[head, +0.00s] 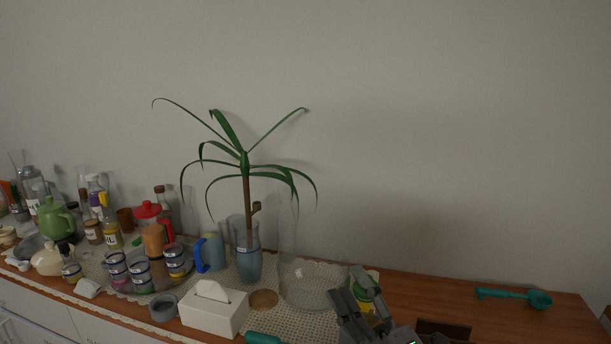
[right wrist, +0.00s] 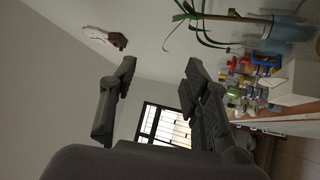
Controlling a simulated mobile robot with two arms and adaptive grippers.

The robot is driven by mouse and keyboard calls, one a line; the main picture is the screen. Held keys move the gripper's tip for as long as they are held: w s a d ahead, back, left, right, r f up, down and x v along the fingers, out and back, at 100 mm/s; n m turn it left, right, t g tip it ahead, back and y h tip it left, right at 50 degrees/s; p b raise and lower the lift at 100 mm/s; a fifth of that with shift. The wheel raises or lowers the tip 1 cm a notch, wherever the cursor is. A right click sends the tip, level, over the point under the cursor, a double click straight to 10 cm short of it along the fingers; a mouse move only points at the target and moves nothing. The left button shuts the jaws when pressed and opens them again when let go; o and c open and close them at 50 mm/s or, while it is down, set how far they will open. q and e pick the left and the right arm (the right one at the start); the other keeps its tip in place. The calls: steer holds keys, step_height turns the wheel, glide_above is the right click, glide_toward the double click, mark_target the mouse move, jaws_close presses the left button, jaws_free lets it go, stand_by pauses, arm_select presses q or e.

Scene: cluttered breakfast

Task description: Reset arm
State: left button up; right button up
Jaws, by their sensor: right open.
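My right gripper (head: 358,304) is at the lower right of centre in the head view, over the front part of the wooden counter. In the right wrist view its two fingers (right wrist: 158,88) stand well apart, with nothing between them but the far wall and a barred window. A yellow and green thing (head: 368,296) shows partly behind the fingers in the head view; the gripper hides much of it. My left gripper is in neither view.
A glass bowl (head: 312,284), a potted plant in a blue glass vase (head: 248,262) and a white tissue box (head: 213,309) stand left of the gripper. Several jars and cups crowd the left. A green scoop (head: 515,296) lies at right, with bare counter (head: 450,285) around it.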

steer(key=s+d+f+m+g+h, duration=0.35)
steer(key=d+f+m+h, duration=0.3)
steer(key=f, duration=0.35)
steer(key=s+d+f+m+g+h, duration=0.35)
steer(key=d+f+m+h, duration=0.2)
steer(key=f+m, duration=0.4)
steer(key=s+f+m+g+y, duration=0.25)
steer(key=s+f+g, duration=0.85)
steer(key=s, duration=0.8)
step_height(320, 180, down, 27)
steer(key=s+d+f, duration=0.2)
steer(key=s+f, duration=0.6)
steer(key=s+d+f+h, duration=0.1)
steer(key=s+f, duration=0.8)
steer(key=shift+s+d+f+g, duration=0.2)
steer(key=shift+d+f+g, duration=0.05)
steer(key=shift+d+g, duration=0.15)
